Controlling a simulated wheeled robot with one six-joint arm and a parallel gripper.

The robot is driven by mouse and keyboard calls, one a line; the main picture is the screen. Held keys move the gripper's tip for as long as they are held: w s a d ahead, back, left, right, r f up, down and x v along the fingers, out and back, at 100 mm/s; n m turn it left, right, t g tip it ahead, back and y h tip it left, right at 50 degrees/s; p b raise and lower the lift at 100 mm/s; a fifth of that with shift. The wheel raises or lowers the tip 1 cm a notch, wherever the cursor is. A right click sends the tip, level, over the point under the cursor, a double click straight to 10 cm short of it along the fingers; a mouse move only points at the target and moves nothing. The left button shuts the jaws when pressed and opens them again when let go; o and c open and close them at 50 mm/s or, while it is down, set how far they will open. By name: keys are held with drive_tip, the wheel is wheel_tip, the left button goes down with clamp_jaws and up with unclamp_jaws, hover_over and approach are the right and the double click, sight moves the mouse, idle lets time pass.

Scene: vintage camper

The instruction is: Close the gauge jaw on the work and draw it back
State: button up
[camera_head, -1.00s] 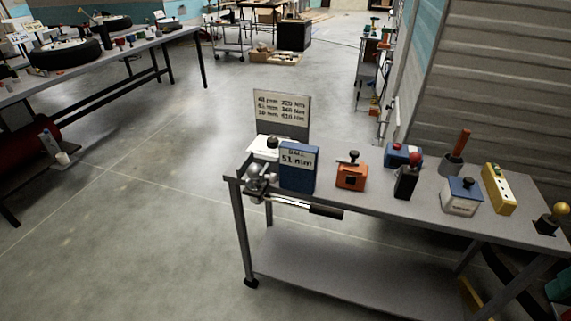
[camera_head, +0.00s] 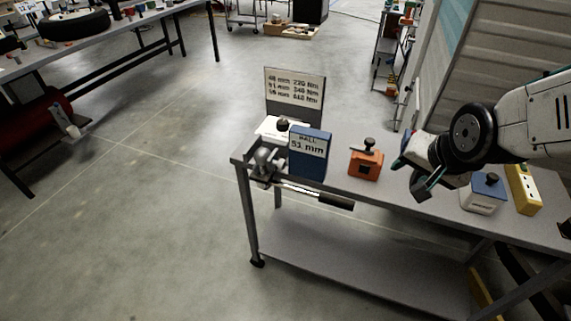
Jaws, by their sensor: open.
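The metal piece with a rounded ball end (camera_head: 265,160) sits at the left front corner of the grey work table. A bar with a black handle (camera_head: 335,201), which looks like the gauge, runs from it to the right along the table's front edge. I cannot make out its jaw or whether it touches the ball. A blue block labelled "BALL 51 mm" (camera_head: 308,155) stands just behind them. My gripper (camera_head: 413,178) is open and empty over the right half of the table, well to the right of the black handle.
A white board with mm and Nm figures (camera_head: 294,90) stands behind the blue block. An orange box with a black knob (camera_head: 366,160) lies between the block and my gripper. A blue-topped white box (camera_head: 484,193) and a yellow strip (camera_head: 523,188) stand right. My arm hides other items.

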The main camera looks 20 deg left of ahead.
drive_tip(key=w+a+f+m+t+y, duration=0.1)
drive_tip(key=w+a+f+t+y, duration=0.1)
drive_tip(key=a+f, duration=0.45)
drive_tip(key=w+a+f+m+t+y, duration=0.15)
drive_tip(key=a+f, duration=0.25)
drive_tip(key=a, duration=0.5)
drive_tip(key=m+t+y, duration=0.5)
drive_tip(key=y, duration=0.1)
approach(284, 167)
drive_tip(key=x, duration=0.3)
drive_tip(key=shift+g, duration=0.25)
drive_tip(key=x, duration=0.7)
drive_tip(key=shift+w+a+r, duration=0.2)
drive_tip(key=shift+w+a, duration=0.1)
